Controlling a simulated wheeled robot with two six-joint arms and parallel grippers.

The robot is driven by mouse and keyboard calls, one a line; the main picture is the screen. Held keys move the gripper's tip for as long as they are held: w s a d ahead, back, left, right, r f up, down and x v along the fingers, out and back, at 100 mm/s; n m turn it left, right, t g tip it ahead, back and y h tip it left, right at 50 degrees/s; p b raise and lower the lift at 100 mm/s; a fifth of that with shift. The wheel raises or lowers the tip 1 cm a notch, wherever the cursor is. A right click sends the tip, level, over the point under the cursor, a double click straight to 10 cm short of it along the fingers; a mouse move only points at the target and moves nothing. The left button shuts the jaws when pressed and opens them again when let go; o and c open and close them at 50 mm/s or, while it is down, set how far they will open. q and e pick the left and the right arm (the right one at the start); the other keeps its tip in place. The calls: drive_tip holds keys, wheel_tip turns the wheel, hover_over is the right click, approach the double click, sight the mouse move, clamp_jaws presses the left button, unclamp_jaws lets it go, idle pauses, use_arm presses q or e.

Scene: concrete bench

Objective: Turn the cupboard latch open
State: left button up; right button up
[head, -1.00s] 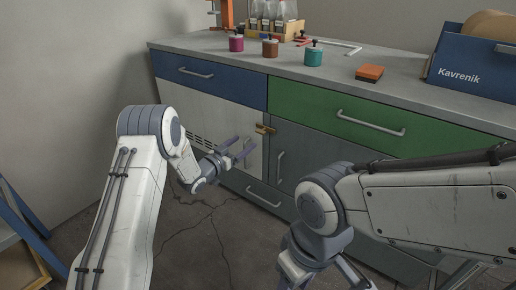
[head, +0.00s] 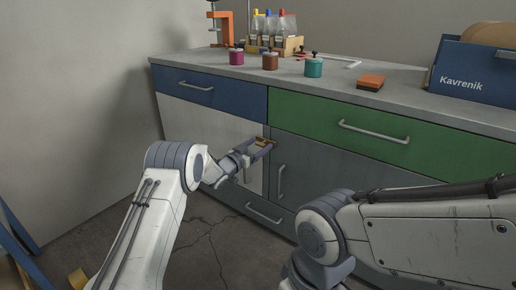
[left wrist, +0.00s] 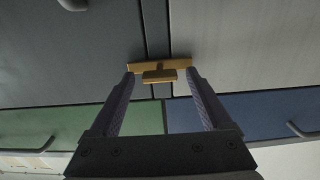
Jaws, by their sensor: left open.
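The brass cupboard latch (head: 265,141) is at the top of the seam between the white door (head: 205,120) and the grey door (head: 312,165). My left gripper (head: 257,148) is at the latch, partly covering it. In the left wrist view, the latch (left wrist: 159,67) shows as a plate lying across the seam with a small turn piece (left wrist: 160,76) in front. The left gripper (left wrist: 160,78) is open there, one fingertip on each side of the turn piece, and no grip on it shows. My right gripper is out of the picture.
Blue (head: 212,88) and green (head: 345,128) drawers lie above the doors. The worktop holds several small pots, an orange block (head: 370,82) and a blue Kavrenik box (head: 468,78). A grey door handle (head: 281,182) sticks out right of the left gripper.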

use_arm(q)
clamp_jaws()
drive_tip(key=shift+m, duration=0.3)
drive_tip(key=m, duration=0.3)
drive_tip(key=shift+d+f+m+b, duration=0.1)
drive_tip(key=shift+m+b, duration=0.2)
drive_tip(key=shift+b, duration=0.05)
drive_tip(key=m+b, duration=0.1)
drive_tip(key=m, duration=0.3)
drive_tip(key=shift+s+f+m, duration=0.1)
drive_tip(key=shift+m, duration=0.2)
drive_tip(key=m+b, duration=0.2)
drive_tip(key=m, duration=0.2)
drive_tip(key=shift+f+b, duration=0.1)
drive_tip(key=shift+b, duration=0.25)
drive_tip(key=m+b, duration=0.3)
drive_tip(key=m, duration=0.2)
drive_tip(key=shift+d, duration=0.1)
